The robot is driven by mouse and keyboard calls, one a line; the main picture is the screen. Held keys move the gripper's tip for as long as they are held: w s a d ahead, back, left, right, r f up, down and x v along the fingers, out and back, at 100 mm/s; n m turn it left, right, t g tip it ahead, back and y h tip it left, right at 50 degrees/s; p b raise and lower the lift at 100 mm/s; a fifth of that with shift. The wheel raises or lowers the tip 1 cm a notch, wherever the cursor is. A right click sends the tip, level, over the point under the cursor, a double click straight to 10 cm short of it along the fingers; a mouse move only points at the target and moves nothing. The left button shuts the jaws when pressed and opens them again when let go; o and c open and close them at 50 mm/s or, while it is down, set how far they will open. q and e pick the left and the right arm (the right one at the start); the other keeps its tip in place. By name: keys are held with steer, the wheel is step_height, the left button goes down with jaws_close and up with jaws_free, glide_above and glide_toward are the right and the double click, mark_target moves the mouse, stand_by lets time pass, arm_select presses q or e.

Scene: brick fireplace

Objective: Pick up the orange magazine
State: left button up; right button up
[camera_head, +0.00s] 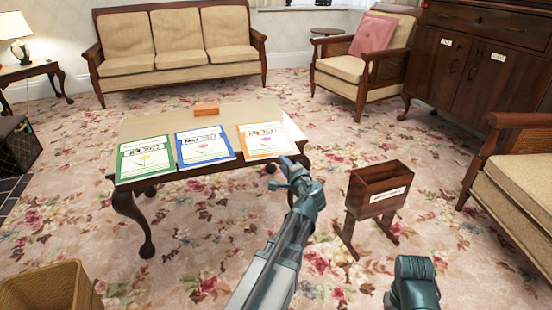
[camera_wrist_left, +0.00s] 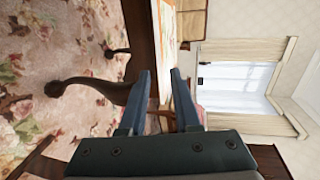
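The orange magazine (camera_head: 266,140) lies flat at the right end of the low table, its near edge at the table's front edge. My left gripper (camera_head: 280,173) is at the table's front right edge, just nearer than the magazine's near right corner. In the left wrist view, its two fingers (camera_wrist_left: 161,88) are apart, with a strip of the white and orange magazine (camera_wrist_left: 165,45) showing beyond the gap. I cannot tell whether they touch it. A teal part of my right arm shows at the bottom right; its gripper fingers are not visible.
A blue magazine (camera_head: 205,146) and a green magazine (camera_head: 146,156) lie left on the table (camera_head: 150,121). A small orange-brown block (camera_head: 206,110) sits at the back. A wooden magazine rack (camera_head: 378,192) stands right of the table. A wicker basket (camera_head: 50,290) is bottom left.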

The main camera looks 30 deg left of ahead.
mark_target(276, 156)
arm_select(q)
steer(key=shift+b+x, duration=0.6)
steer(key=shift+x, duration=3.1)
steer(key=shift+f, duration=0.1)
jaws_close()
steer(key=shift+d, duration=0.1)
